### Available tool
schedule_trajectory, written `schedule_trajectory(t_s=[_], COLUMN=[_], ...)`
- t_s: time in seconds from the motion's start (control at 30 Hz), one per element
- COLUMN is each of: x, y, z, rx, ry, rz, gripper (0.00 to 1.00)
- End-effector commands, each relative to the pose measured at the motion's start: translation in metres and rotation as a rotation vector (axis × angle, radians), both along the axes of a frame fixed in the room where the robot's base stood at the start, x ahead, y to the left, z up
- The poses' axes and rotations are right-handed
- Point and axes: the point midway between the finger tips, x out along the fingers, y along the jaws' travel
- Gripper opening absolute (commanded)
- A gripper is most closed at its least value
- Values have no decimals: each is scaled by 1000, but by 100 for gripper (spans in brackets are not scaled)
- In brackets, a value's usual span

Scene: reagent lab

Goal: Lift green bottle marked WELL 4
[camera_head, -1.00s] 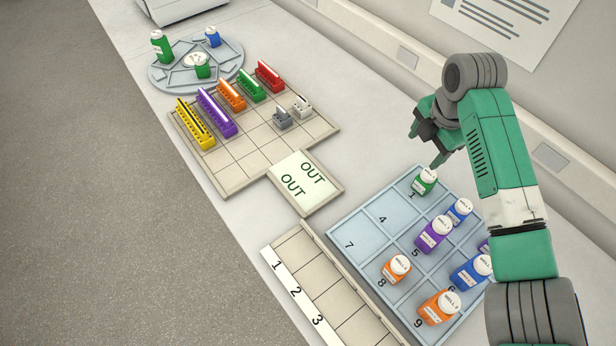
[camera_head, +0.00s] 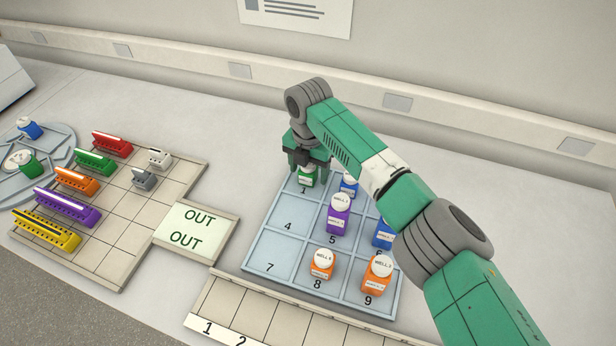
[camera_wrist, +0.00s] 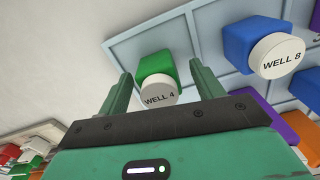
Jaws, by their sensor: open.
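The green bottle marked WELL 4 (camera_wrist: 158,80) stands in cell 1 of the blue numbered tray (camera_head: 285,225). In the wrist view its white lid and label read clearly. In the head view the green bottle (camera_head: 306,178) is partly covered by my gripper (camera_head: 306,168). My gripper is open, with one finger on each side of the bottle in the wrist view (camera_wrist: 158,85). I cannot tell whether either finger touches it.
A blue bottle (camera_head: 348,184) and a purple bottle (camera_head: 337,220) stand close by in the tray. Orange bottles (camera_head: 322,264) stand in its front row. Cells 4 and 7 are empty. An OUT pad (camera_head: 195,232) and a board with coloured racks (camera_head: 110,240) lie to the left.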

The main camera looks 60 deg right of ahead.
Motion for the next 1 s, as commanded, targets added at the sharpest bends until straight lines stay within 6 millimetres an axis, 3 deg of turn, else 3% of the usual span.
schedule_trajectory(t_s=[0.17,0.4,0.7,1.0], x=[0,0,0,1], y=[0,0,0,0], z=[0,0,5,73], rx=[0,0,0,-1], ry=[0,0,-1,-2], rz=[0,0,1,1], gripper=[64,17,16,16])
